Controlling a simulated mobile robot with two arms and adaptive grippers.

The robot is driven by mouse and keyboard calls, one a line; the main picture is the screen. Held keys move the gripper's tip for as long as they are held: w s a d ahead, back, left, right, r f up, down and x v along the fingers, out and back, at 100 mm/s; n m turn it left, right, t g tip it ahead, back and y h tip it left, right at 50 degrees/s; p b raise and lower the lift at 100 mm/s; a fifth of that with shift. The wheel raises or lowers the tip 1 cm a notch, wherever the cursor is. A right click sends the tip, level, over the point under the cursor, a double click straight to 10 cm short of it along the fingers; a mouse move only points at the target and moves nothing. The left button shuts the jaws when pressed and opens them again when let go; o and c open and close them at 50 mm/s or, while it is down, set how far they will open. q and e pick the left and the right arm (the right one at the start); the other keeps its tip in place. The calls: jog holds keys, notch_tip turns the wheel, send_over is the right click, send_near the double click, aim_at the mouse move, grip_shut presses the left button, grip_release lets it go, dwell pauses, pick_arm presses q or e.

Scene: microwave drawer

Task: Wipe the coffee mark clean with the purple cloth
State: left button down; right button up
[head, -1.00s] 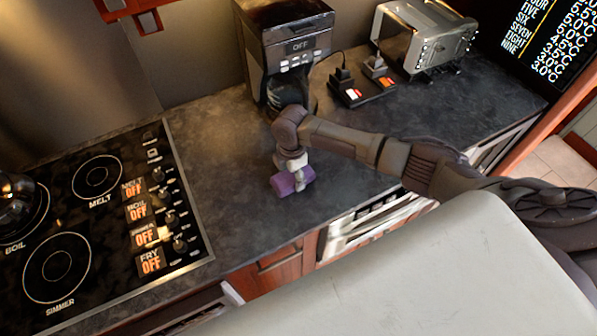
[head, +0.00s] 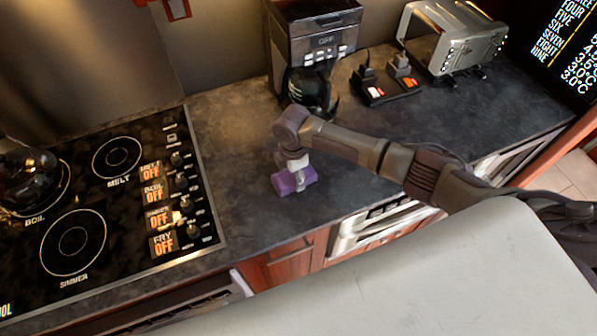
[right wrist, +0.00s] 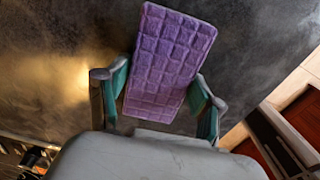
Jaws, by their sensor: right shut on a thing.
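The purple cloth (head: 283,184) is a small quilted block held at the dark counter (head: 238,150), between the stove and the counter's front edge. My right gripper (head: 298,180) is shut on it. In the right wrist view the cloth (right wrist: 172,50) lies between the two fingers (right wrist: 160,88) and sticks out past them. Whether the cloth touches the counter I cannot tell. I cannot make out the coffee mark on the mottled surface; part of the counter is hidden under the cloth and arm. My left gripper is not in view.
A coffee maker (head: 312,40) with a dark carafe stands behind the gripper. A switch box (head: 385,90) and a toaster (head: 452,38) are to its right. A stove (head: 105,200) with a kettle (head: 25,172) is at left. Counter around the cloth is clear.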

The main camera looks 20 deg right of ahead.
aim_at(321, 171)
jog(key=shift+a, duration=0.95)
jog(key=shift+w+d, duration=0.15)
jog(key=shift+d, duration=5.1)
jog(key=shift+s+a, duration=0.2)
jog(key=shift+a, duration=5.1)
jog(key=shift+w+d, duration=0.15)
jog(key=shift+d, duration=5.1)
